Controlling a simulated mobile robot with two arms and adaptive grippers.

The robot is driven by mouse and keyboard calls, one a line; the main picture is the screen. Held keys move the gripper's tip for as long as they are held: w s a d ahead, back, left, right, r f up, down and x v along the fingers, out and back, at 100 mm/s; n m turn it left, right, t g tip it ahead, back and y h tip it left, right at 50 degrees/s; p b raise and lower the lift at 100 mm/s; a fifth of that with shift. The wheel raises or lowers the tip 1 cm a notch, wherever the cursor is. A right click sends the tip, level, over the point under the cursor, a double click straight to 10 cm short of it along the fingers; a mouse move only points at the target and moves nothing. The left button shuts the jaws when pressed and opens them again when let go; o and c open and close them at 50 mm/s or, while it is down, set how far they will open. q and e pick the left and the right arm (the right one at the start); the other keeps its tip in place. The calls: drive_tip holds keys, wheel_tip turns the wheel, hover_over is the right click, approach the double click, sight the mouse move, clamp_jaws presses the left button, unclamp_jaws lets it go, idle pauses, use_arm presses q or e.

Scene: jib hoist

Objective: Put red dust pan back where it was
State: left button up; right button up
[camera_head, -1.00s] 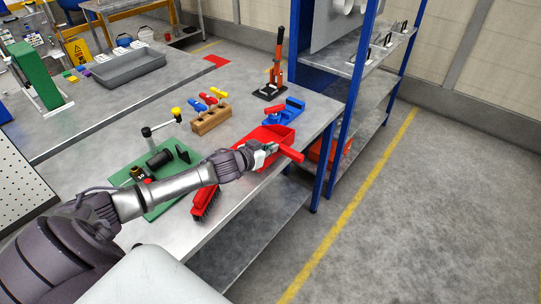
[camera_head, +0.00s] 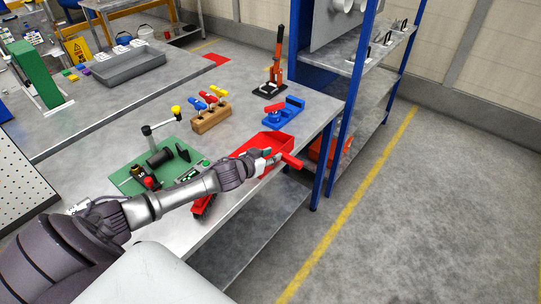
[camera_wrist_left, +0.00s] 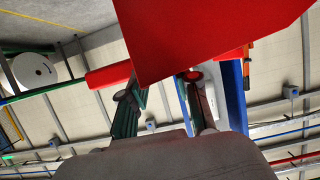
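The red dust pan (camera_head: 277,142) is at the right edge of the metal table, its handle (camera_head: 293,162) pointing right over the edge. My left gripper (camera_head: 266,160) is at the base of the handle and appears shut on the pan. In the left wrist view the pan (camera_wrist_left: 215,35) fills the top and hides the fingertips; the handle (camera_wrist_left: 108,76) sticks out to the left. Whether the pan touches the table is unclear. A red brush (camera_head: 203,206) lies mostly hidden under my left arm. My right gripper is not in view.
A blue clamp (camera_head: 284,115) with a red lever stands just behind the pan. A wooden block with colored handles (camera_head: 211,119) and a green mat (camera_head: 129,179) with tools are to the left. A blue-post shelf (camera_head: 343,135) is close on the right.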

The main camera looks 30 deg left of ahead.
use_arm(q)
drive_tip(key=v, duration=1.2)
drive_tip(key=shift+b, duration=0.45)
drive_tip(key=shift+r, duration=0.1)
drive_tip(key=s+d+f, duration=0.2)
drive_tip(key=d+f, duration=0.6)
drive_tip(key=d, duration=0.2)
drive_tip(key=s+a+f+g+y, duration=0.15)
drive_tip(key=s+f, duration=0.35)
drive_tip(key=f, duration=0.6)
drive_tip(key=s+f+g+h, duration=0.1)
drive_tip(key=s+f+g, duration=0.3)
drive_tip(key=f, duration=0.6)
drive_tip(key=s+d+f+g, duration=0.2)
drive_tip(key=s+f, duration=0.4)
drive_tip(key=s, duration=0.4)
drive_tip(key=s+d+f+m+g, duration=0.1)
drive_tip(key=s+d+f+g, duration=0.2)
drive_tip(key=s+f, duration=0.4)
drive_tip(key=s+d+f+g, duration=0.2)
drive_tip(key=s+f, duration=0.5)
drive_tip(key=s, duration=0.7)
drive_tip(key=shift+s+d+m, duration=0.2)
drive_tip(key=shift+m, duration=0.1)
